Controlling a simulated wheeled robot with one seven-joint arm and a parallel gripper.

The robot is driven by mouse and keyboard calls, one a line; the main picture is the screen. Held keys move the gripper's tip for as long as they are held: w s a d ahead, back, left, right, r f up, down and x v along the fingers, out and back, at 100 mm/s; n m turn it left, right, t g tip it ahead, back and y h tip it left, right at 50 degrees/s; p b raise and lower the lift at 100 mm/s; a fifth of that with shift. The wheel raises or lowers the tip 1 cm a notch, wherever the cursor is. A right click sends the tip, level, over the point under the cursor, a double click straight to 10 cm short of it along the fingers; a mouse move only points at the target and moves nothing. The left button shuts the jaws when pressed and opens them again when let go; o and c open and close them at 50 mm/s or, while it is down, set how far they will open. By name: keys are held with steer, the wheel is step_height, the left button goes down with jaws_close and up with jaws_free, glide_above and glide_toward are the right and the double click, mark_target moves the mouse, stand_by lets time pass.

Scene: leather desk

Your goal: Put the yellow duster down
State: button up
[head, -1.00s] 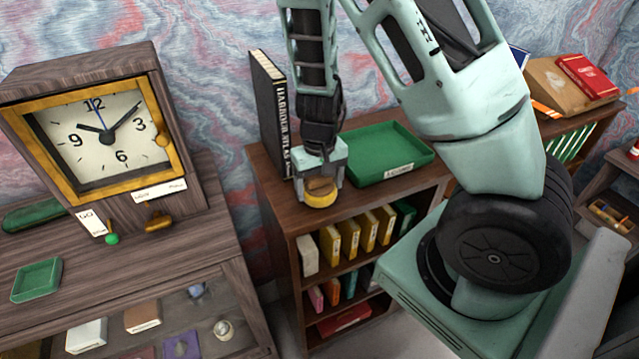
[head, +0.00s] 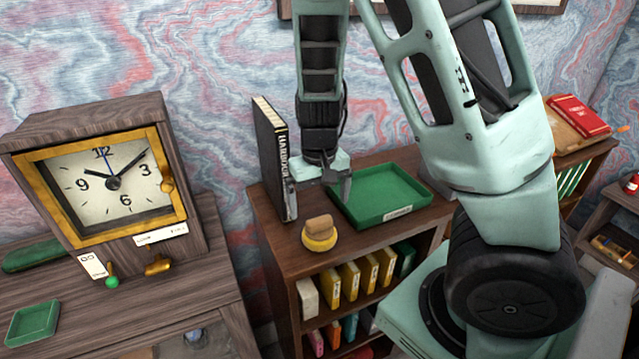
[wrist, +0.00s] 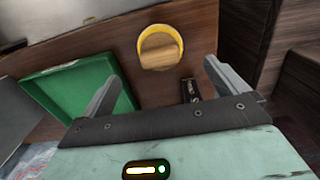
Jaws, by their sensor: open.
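The yellow duster (head: 319,240), a round yellow pad with a wooden block handle on top, sits on the brown shelf top (head: 282,233) near its front edge. It also shows in the wrist view (wrist: 177,38), beyond the fingertips. My gripper (head: 320,190) is open and empty. It is above and behind the duster, apart from it, between the black book and the green tray. In the wrist view my gripper (wrist: 163,72) has its two fingers spread wide with nothing held between them.
A tall black book (head: 273,158) stands upright left of my gripper. A green tray (head: 398,212) lies empty to the right and also fills the wrist view's left side (wrist: 75,88). A wooden clock (head: 98,185) stands on the left cabinet. Shelf space around the duster is clear.

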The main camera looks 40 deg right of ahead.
mark_target(319, 220)
step_height(319, 220, up, 3)
steer(key=shift+r, duration=0.15)
steer(key=s+a+r+n+y, duration=0.1)
steer(key=s+a+r+n, duration=0.2)
steer(key=a, duration=0.5)
steer(key=s+a+r+n+y, duration=0.15)
steer(key=s+a, duration=0.25)
steer(key=a, duration=0.4)
steer(key=s+a+r+n+h, duration=0.2)
steer(key=s+a+n, duration=0.4)
steer(key=s, duration=0.4)
steer(key=shift+s+a+r, duration=0.3)
steer(key=shift+s+r, duration=0.05)
steer(key=shift+r, duration=0.05)
steer(key=shift+o, duration=0.2)
step_height(319, 220, down, 16)
steer(key=b, duration=1.5)
steer(key=shift+b, duration=0.35)
steer(key=shift+r+n, duration=0.2)
steer(key=shift+n, duration=0.05)
